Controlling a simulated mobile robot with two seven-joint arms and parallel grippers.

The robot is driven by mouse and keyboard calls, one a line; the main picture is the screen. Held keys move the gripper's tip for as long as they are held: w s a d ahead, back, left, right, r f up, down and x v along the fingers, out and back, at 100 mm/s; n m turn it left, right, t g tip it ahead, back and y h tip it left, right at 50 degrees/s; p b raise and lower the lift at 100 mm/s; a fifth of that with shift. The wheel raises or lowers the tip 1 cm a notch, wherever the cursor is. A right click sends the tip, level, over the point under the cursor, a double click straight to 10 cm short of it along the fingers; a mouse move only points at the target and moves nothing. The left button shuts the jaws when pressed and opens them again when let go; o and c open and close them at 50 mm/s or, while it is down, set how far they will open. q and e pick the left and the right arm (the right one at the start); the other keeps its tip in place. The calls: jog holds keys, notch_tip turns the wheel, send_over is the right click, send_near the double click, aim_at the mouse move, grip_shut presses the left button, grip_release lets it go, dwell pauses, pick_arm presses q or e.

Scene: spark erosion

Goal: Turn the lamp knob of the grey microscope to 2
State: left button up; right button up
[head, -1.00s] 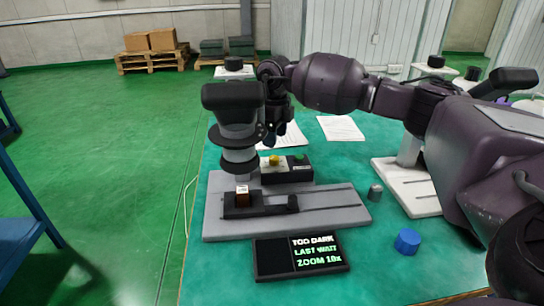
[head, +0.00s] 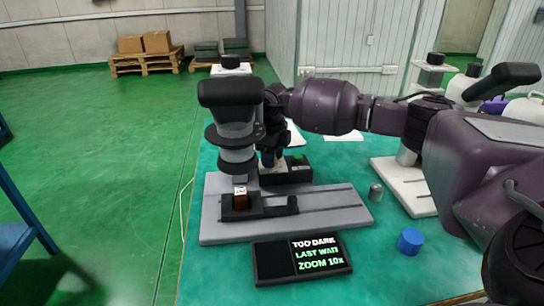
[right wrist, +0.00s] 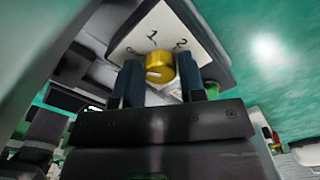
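The grey microscope (head: 235,130) stands on its grey base (head: 335,218), with a black lamp box (head: 292,175) behind the stage. In the right wrist view its yellow lamp knob (right wrist: 160,70) sits on a pale dial plate (right wrist: 178,25) marked 1 and 2, with a partly covered mark at left. A pale mark shows on the knob's lower left; its exact setting is unclear. My right gripper (head: 270,158) is down at the lamp box, hiding the knob in the head view. Its open fingers (right wrist: 162,82) stand either side of the knob, with a small gap at right.
A black display (head: 300,258) in front reads TOO DARK and ZOOM 10x. A small brown block (head: 240,198) is on the stage. A grey knob-like piece (head: 375,192) and blue cap (head: 410,241) stand right. A white microscope base (head: 405,185) is further right.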

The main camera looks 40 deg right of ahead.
jog(key=c, duration=0.5)
